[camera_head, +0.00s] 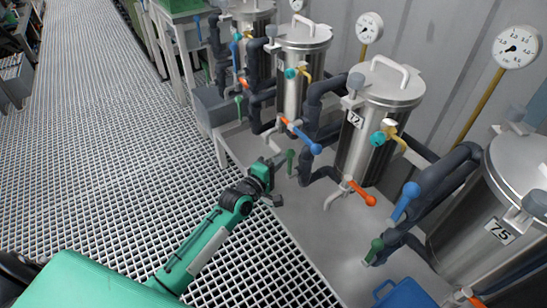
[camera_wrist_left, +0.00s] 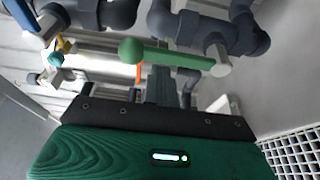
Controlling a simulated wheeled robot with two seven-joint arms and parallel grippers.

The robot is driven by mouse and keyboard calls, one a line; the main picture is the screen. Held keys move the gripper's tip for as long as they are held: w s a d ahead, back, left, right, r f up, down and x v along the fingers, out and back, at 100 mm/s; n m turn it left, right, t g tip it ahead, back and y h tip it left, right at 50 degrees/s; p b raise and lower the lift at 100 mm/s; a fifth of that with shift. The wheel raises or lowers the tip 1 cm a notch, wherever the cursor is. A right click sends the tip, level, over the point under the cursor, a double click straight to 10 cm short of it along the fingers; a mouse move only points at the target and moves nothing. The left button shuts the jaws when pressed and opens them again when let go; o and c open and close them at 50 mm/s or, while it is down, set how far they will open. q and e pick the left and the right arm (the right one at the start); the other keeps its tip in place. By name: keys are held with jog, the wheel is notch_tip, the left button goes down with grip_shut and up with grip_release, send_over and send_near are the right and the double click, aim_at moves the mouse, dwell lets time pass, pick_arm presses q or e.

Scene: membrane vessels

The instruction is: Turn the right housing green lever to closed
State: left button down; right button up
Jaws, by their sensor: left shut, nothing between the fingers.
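A green lever (camera_head: 290,160) stands roughly upright on the dark piping in front of the steel housing marked 72 (camera_head: 372,140). In the left wrist view the same lever (camera_wrist_left: 175,57) lies across the picture, with a round knob at its left end. My left gripper (camera_head: 279,161) is shut and empty, just left of this lever; whether it touches is unclear. Its fingers (camera_wrist_left: 163,85) point towards the lever in the wrist view. Another green lever (camera_head: 373,250) stands on the pipe by the housing marked 75 (camera_head: 500,200). My right gripper is not in view.
Orange levers (camera_head: 362,194) and blue levers (camera_head: 405,201) stick out from the nearby pipes. A teal valve knob (camera_head: 378,138) sits on the housing marked 72. A blue container (camera_head: 405,293) stands at the front right. The grated floor (camera_head: 110,140) at left is clear.

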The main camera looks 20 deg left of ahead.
pick_arm(q)
jog(key=shift+s+d, duration=0.2)
jog(key=shift+s, duration=0.05)
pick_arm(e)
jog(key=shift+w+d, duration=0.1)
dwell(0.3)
